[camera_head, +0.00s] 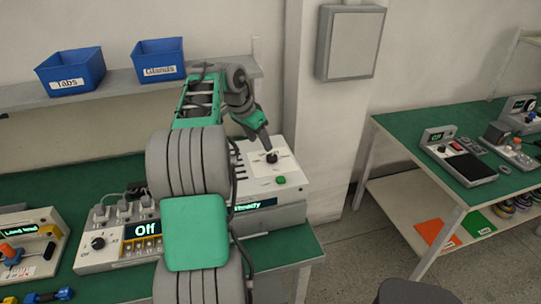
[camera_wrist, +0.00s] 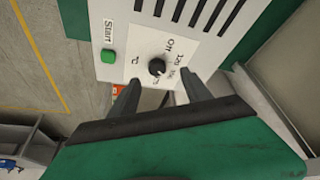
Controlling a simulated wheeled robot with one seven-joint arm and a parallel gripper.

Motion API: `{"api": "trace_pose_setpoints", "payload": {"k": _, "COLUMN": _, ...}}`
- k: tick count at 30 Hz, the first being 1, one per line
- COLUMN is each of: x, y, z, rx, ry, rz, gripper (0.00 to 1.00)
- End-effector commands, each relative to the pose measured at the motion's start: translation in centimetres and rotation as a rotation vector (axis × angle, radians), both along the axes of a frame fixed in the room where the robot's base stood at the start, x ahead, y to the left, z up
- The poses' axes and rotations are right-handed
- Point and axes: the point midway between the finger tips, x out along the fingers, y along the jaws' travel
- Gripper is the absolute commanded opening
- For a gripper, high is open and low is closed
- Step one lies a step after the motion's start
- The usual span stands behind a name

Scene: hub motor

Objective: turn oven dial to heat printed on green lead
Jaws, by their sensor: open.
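The oven (camera_head: 300,178) is a white box at the right end of the near bench, with a display partly hidden by my arm. Its black dial (camera_head: 271,157) is on the top panel, above a green button (camera_head: 281,180). In the wrist view the dial (camera_wrist: 157,67) has "Off", "°C" and blurred numbers around it, and the green button (camera_wrist: 108,56) is marked "Start". My gripper (camera_head: 264,143) is open over the panel. In the wrist view my gripper's fingertips (camera_wrist: 159,75) lie to either side of the dial; contact cannot be told. I cannot make out a green lead.
A unit reading "Off" (camera_head: 127,243) with plugged leads stands left of my arm. A tester (camera_head: 30,245) is further left. Blue bins "Tabs" (camera_head: 69,72) and "Glands" (camera_head: 158,60) are on the shelf. A second green bench (camera_head: 405,125) stands right, past a floor gap.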

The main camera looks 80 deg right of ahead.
Motion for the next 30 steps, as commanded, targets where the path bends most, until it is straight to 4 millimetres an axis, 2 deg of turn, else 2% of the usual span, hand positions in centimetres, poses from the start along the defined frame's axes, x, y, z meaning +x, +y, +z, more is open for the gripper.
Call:
{"api": "trace_pose_setpoints", "payload": {"k": 1, "x": -1.1, "y": -0.6, "z": -0.3, "rx": -0.001, "ry": -0.002, "rz": -0.035, "gripper": 0.57}}
{"api": "trace_pose_setpoints", "payload": {"k": 3, "x": -1.7, "y": -1.1, "z": -0.9, "rx": -0.002, "ry": -0.001, "rz": -0.053, "gripper": 0.57}}
{"api": "trace_pose_setpoints", "payload": {"k": 15, "x": -2.9, "y": -3.1, "z": -6.8, "rx": -0.002, "ry": -0.002, "rz": -0.046, "gripper": 0.57}}
{"api": "trace_pose_setpoints", "payload": {"k": 24, "x": -2.9, "y": -3.3, "z": -7.5, "rx": -0.004, "ry": -0.003, "rz": -0.044, "gripper": 0.57}}
{"api": "trace_pose_setpoints", "payload": {"k": 30, "x": -2.9, "y": -3.3, "z": -7.4, "rx": -0.004, "ry": -0.003, "rz": -0.044, "gripper": 0.41}}
